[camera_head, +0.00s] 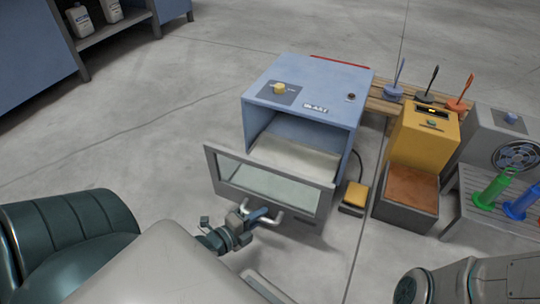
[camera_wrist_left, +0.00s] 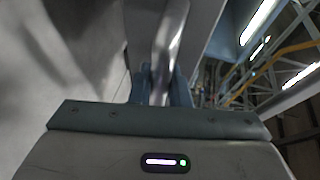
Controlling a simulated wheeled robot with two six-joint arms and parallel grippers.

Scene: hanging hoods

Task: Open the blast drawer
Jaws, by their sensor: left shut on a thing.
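A pale drawer floor (camera_head: 295,160) shows between the panel and the box, so the drawer is pulled out. My left gripper (camera_head: 256,217) is shut on the silver bar handle (camera_head: 279,219) at the front. In the left wrist view, the handle (camera_wrist_left: 165,50) runs up between the fingers (camera_wrist_left: 160,85). My right gripper is not in view.
A yellow machine (camera_head: 425,135) with a brown-topped base stands at the right. A yellow pedal (camera_head: 356,193) lies on the floor beside the drawer. Green (camera_head: 492,190) and blue (camera_head: 520,203) items stand on a slatted bench. A blue shelf unit (camera_head: 35,55) is upper left; floor left of the cabinet is clear.

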